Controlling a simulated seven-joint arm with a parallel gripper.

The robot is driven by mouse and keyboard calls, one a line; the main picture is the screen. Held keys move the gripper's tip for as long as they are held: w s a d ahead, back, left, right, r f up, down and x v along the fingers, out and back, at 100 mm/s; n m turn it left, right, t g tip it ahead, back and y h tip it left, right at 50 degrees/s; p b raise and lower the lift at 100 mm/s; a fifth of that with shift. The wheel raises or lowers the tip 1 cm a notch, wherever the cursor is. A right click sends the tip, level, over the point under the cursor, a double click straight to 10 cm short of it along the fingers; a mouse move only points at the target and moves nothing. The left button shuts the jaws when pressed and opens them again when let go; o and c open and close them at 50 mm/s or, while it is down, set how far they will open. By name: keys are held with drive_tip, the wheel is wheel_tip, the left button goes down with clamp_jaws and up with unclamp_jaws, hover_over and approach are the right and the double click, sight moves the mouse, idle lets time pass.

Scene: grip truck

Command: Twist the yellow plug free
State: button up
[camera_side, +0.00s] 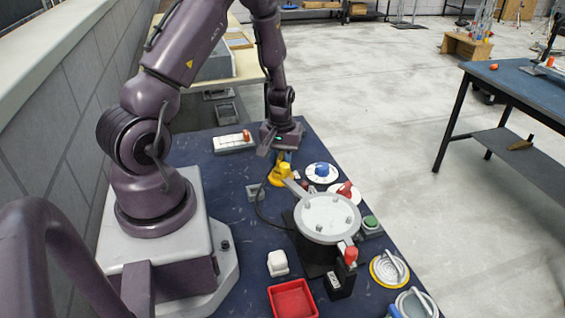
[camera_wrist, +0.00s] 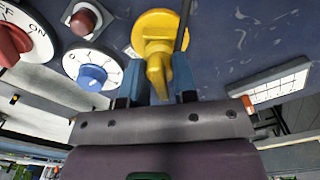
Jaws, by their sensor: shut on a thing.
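The yellow plug (camera_side: 278,175) stands on the dark blue table beyond the round grey plate. In the wrist view the yellow plug (camera_wrist: 157,32) has a round base and a raised narrow grip pointing toward my gripper. My gripper (camera_wrist: 159,82) has its two blue-grey fingers on either side of that grip and is shut on it. In the side view my gripper (camera_side: 284,157) reaches down to the plug from behind it. The plug's underside and whatever it sits in are hidden.
A white dial with a blue knob (camera_side: 321,170) stands close right of the plug. A red-handled dial (camera_side: 345,191) and a round grey plate (camera_side: 328,217) are nearer. A black cable (camera_side: 257,205) runs left of the plug. A white strip (camera_side: 233,142) lies behind left.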

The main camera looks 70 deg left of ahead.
sight(281, 155)
drive_tip(key=n, duration=0.9)
drive_tip(key=shift+n, duration=0.4)
drive_tip(key=o, duration=0.7)
drive_tip(key=shift+r, duration=3.75)
